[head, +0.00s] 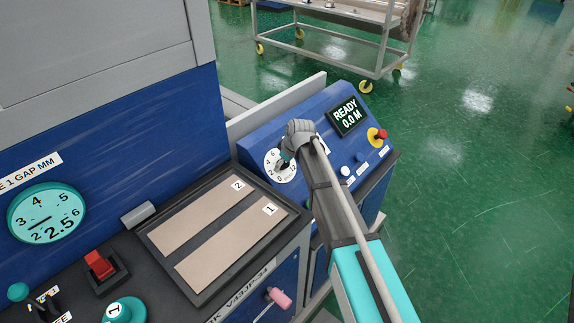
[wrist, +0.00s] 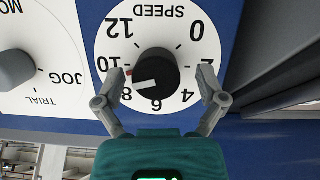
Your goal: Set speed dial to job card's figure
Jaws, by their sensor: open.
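The speed dial (head: 270,164) is a white round plate on the blue sloped panel, partly hidden by my gripper (head: 288,157). In the wrist view the speed dial (wrist: 178,30) appears upside down, with figures from 0 to 12. Its black knob (wrist: 165,66) has a white mark towards the lower left, between 8 and 10, and a small red mark near 10. My gripper (wrist: 160,82) is open, one finger on each side of the knob, with gaps between fingers and knob. I cannot make out a job card in either view.
A dial marked MODE (wrist: 30,90) is beside the speed dial. The display (head: 347,116) reads READY 0.0 M. A red button on yellow (head: 378,136) is right of my arm. A tray (head: 222,247) holds strips labelled 1 and 2. A gap gauge (head: 47,215) reads 2.5.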

